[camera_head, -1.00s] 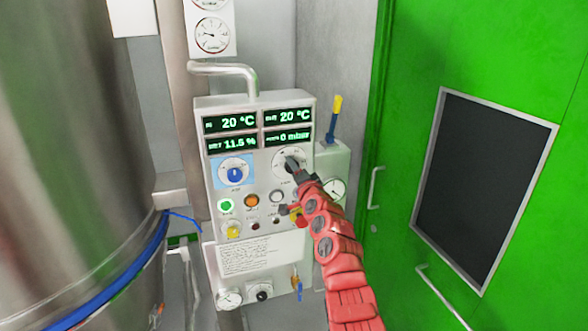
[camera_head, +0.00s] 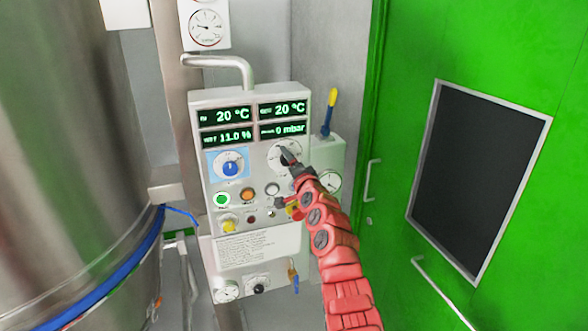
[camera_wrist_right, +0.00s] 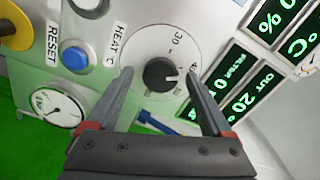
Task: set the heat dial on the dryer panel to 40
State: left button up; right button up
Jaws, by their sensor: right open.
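The dryer panel (camera_head: 207,105) is a pale box with green displays and two dials. The heat dial (camera_head: 278,148) is the white one at its upper right, partly hidden by my right gripper (camera_head: 290,158). In the right wrist view the heat dial (camera_wrist_right: 150,42) carries the label "HEAT °C", a readable 30 and a black knob (camera_wrist_right: 158,74). A small white mark shows on the knob's right side; the number it faces is partly covered by a finger. My right gripper (camera_wrist_right: 160,73) is open, one finger on each side of the knob; contact is unclear. My left gripper is out of view.
A blue-knobbed dial (camera_head: 230,168) sits left of the heat dial. Below are a green button (camera_head: 222,199), an orange button (camera_head: 247,194) and a yellow knob (camera_head: 229,226). A steel vessel (camera_head: 70,130) stands left, a green door (camera_head: 400,60) right. A blue RESET button (camera_wrist_right: 75,57) is near the gripper.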

jog(key=b+v, duration=0.6)
jog(key=v, duration=1.1)
jog(key=shift+s, duration=0.15)
